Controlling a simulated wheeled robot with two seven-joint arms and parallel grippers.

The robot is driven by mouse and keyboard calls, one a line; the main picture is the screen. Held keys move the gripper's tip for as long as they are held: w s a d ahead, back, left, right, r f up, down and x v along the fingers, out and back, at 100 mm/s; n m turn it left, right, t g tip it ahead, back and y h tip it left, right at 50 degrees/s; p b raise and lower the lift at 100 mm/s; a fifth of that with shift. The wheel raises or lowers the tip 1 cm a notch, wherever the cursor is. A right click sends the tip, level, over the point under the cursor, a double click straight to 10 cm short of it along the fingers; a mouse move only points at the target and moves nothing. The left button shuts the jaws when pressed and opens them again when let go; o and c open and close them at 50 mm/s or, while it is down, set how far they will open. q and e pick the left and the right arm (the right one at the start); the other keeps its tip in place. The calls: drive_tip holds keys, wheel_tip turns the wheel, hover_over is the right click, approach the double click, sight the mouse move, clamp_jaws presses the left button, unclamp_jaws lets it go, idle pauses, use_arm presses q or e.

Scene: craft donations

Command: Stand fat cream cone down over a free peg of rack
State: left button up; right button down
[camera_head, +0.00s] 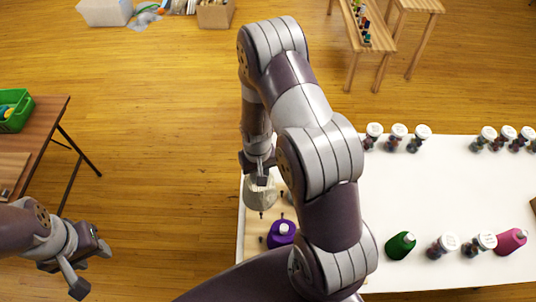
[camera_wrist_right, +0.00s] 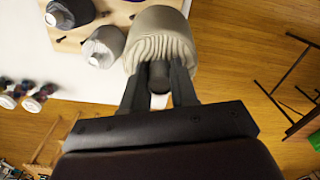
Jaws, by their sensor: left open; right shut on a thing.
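The fat cream cone (camera_head: 260,194) hangs from my right gripper (camera_head: 258,168), over the left part of the wooden rack (camera_head: 254,228). In the right wrist view the cream cone (camera_wrist_right: 160,38) is wide and ridged, and my right gripper (camera_wrist_right: 158,82) is shut on its narrow end. Dark pegs (camera_head: 261,215) show on the rack just below the cone; whether it touches one I cannot tell. A purple cone (camera_head: 281,235) stands on the rack, and a grey cone (camera_wrist_right: 103,46) shows beside the cream one. My left gripper (camera_head: 88,268) is open and empty, away from the rack.
The white table (camera_head: 420,185) holds several jars with white lids (camera_head: 397,137), a green cone (camera_head: 400,245) and a pink cone (camera_head: 511,240). My right arm hides part of the rack. A brown table (camera_head: 50,125) with a green crate (camera_head: 16,112) stands at left, with open floor between.

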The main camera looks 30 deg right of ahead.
drive_tip(key=shift+w+d, duration=0.1)
drive_tip(key=shift+f, duration=0.1)
wheel_tip(320, 180, down, 12)
drive_tip(key=b, duration=1)
drive_tip(key=shift+f, duration=0.25)
drive_tip(key=shift+r, duration=0.1)
